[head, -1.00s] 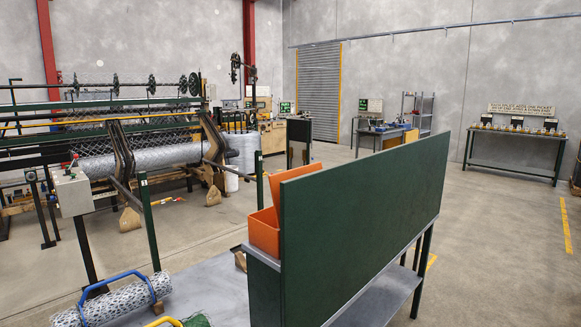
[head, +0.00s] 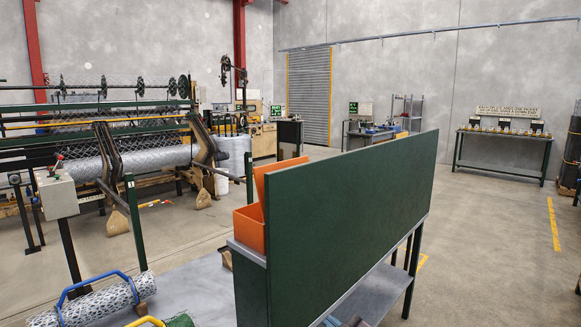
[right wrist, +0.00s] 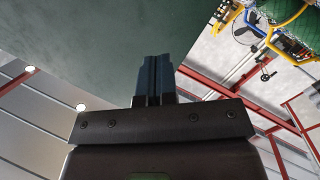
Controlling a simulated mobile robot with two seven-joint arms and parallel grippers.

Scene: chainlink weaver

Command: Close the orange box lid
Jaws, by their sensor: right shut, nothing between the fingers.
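The orange box (head: 249,230) sits on the grey bench top behind the left end of a tall dark green panel (head: 350,205). Its orange lid (head: 278,170) stands raised, tilted up and open; the panel hides part of the box and lid. My right gripper shows only as a small dark shape (head: 350,322) at the bottom edge of the head view, on the near side of the panel and well away from the box. In the right wrist view its fingers (right wrist: 153,78) are together and empty, with a dark green surface beyond them. My left gripper is not in view.
A roll of chainlink mesh (head: 100,300) with a blue handle lies at the lower left. A control box (head: 57,193) on a post and the weaving machine (head: 120,165) stand behind it. The floor right of the panel (head: 480,250) is clear.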

